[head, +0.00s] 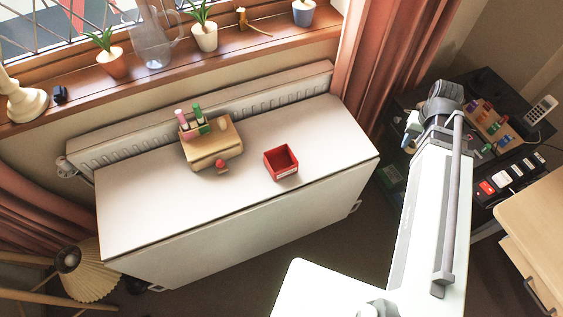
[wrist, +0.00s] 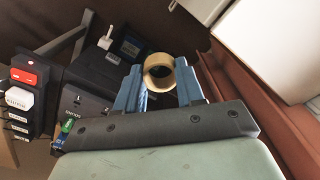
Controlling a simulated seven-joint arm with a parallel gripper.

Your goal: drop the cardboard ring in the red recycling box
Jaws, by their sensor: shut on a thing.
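The cardboard ring (wrist: 178,71) is tan and shows in the wrist view between the two blue fingertips of my gripper (wrist: 159,82). My gripper is shut on the ring, and its round opening faces the camera. In the head view my gripper (head: 411,127) is at the right, over the dark desk area and well away from the box. The ring is too small there to make out clearly. The red recycling box (head: 281,163) stands open-topped on the white surface, right of its middle. The part of its inside that shows looks empty.
Red curtains (head: 400,50) hang between the white top (head: 140,205) and the dark desk (head: 478,85). The right part of the white top is clear.

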